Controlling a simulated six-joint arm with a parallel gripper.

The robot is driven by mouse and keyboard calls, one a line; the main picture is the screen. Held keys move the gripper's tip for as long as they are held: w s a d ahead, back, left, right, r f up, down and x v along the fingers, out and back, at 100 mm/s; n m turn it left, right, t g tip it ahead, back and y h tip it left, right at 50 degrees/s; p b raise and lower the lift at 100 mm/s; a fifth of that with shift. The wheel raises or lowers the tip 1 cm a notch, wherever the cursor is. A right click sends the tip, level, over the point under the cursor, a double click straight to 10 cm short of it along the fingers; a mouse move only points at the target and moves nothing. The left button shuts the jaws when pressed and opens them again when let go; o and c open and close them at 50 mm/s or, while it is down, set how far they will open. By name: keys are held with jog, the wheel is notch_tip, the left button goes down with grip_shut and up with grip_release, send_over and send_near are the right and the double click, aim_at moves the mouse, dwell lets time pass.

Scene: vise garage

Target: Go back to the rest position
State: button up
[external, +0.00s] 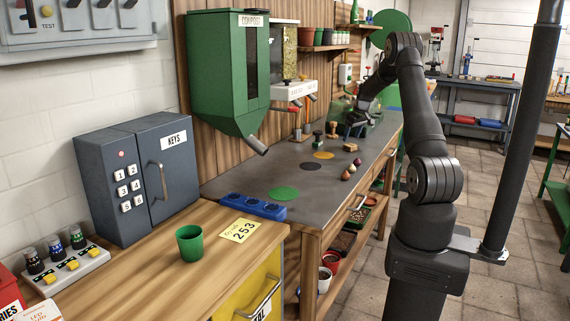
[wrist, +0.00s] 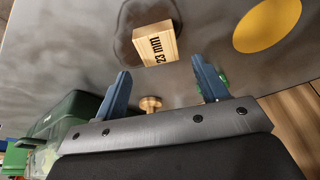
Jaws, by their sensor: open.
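My gripper (wrist: 162,84) is open, with two blue fingers spread apart and nothing held between their tips. In the external view my gripper (external: 353,128) is low over the far part of the grey workbench (external: 235,178). A wooden block (wrist: 155,44) marked "23 mm" lies on the bench ahead of the fingers, apart from them. The block also shows in the external view (external: 351,147). A round brass-coloured knob (wrist: 150,103) shows between the fingers, near the gripper's body; its lower part is hidden.
A yellow disc (external: 323,155), a dark disc (external: 311,166) and a green disc (external: 284,194) mark the bench. Small egg-shaped items (external: 351,170) lie near its front edge. A green container (wrist: 75,115) is left of my gripper. A green hopper (external: 228,75) overhangs the bench.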

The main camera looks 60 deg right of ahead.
jog(key=s+d+r, duration=0.1)
jog(key=s+r, duration=0.6)
jog(key=s, duration=0.5)
jog(key=w+a+r+n+y, duration=0.1)
jog(key=w+a+r+n, duration=0.2)
jog(key=a, duration=1.3)
jog(key=w+a+r+n+y, duration=0.1)
jog(key=w+a+n, duration=0.3)
jog(key=w+a, duration=0.5)
jog(key=w+a+r+n+y, duration=0.1)
jog(key=w+a+r+n, duration=0.3)
jog(key=a, duration=2)
jog(key=shift+w+a+r+g, duration=0.15)
jog(key=shift+w+r+g, duration=0.15)
jog(key=shift+w, duration=0.75)
